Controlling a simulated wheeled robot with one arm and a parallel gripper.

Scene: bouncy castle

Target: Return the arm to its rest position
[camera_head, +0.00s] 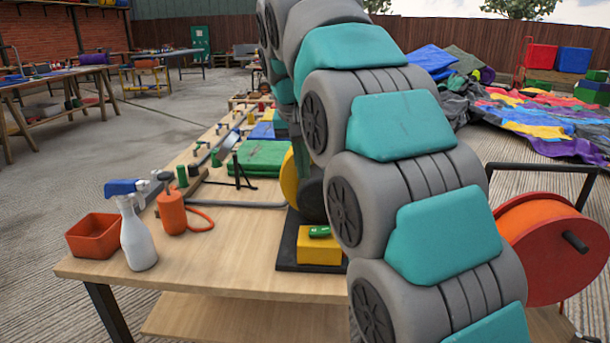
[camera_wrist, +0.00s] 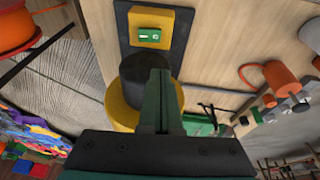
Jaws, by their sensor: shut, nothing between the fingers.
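My arm (camera_head: 400,170), grey with teal pads, rises from the lower right to the top middle in the head view and arches over the workbench. My gripper (camera_wrist: 158,78) shows in the wrist view with its dark green fingers together and nothing between them. In that view it hangs over a yellow and black round machine part (camera_wrist: 118,112). I cannot tell whether the fingers touch that part. In the head view the gripper is mostly hidden behind the arm.
A workbench (camera_head: 230,278) carries a spray bottle (camera_head: 137,235), a red tray (camera_head: 92,236), an orange canister (camera_head: 172,212) and a yellow box (camera_head: 318,250) with a green switch. An orange reel (camera_head: 545,245) stands right of my arm. Open concrete lies left.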

